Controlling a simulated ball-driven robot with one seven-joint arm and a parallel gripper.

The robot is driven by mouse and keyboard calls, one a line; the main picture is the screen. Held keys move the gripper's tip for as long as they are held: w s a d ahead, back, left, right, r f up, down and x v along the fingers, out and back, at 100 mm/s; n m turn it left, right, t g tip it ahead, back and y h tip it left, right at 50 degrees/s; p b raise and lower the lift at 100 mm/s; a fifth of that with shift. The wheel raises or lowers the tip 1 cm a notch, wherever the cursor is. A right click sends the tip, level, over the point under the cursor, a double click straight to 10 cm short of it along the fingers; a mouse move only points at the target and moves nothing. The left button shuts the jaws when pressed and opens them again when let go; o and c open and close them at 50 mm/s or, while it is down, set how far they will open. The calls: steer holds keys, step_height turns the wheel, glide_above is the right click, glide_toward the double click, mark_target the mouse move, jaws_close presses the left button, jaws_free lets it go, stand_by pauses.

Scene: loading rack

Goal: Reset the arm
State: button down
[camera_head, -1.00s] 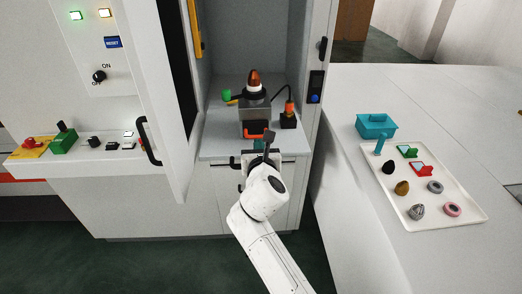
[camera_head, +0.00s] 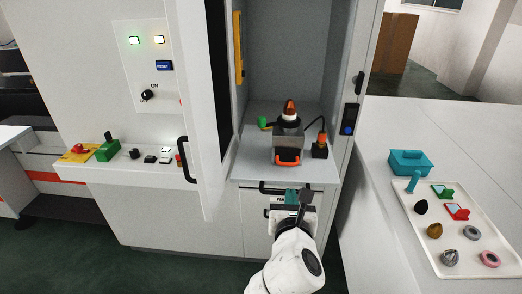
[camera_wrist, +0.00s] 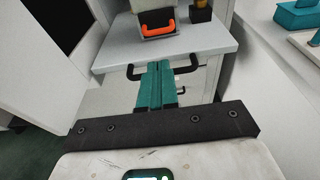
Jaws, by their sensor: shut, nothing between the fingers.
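My gripper (camera_head: 291,197) is at the lower middle of the head view, on my white arm, in front of the cabinet's lower front. In the wrist view its teal fingers (camera_wrist: 157,84) are together with nothing between them. They point at the cabinet front, just below the shelf edge and by a black bar handle (camera_wrist: 187,70). I cannot tell whether they touch the handle.
A grey device with an orange handle (camera_head: 288,160) stands on the cabinet shelf (camera_head: 250,165). The cabinet door (camera_head: 196,100) stands open at left. A control panel (camera_head: 150,65) is farther left. A white tray (camera_head: 425,246) with small parts and a teal box (camera_head: 410,162) are on the right table.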

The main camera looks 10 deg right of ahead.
steer(key=s+d+f+m+g, duration=0.4)
steer(key=s+d+f+m, duration=0.1)
steer(key=s+f+m, duration=0.35)
steer(key=s+d+f+m+g, duration=0.45)
steer(key=s+f+m, duration=0.3)
steer(key=m, duration=0.25)
steer(key=s+f+m+g+y, duration=0.2)
steer(key=s+m, duration=0.5)
steer(key=s, duration=0.3)
steer(key=s+f+m+g+y, duration=0.2)
steer(key=s+f+m+g, duration=0.1)
steer(key=s+m, duration=0.4)
steer(key=s, duration=0.3)
steer(key=shift+s+a+f+y, duration=0.2)
steer(key=shift+s+f+y, duration=0.1)
steer(key=shift+s+f, duration=0.1)
steer(key=shift+m+g, duration=0.25)
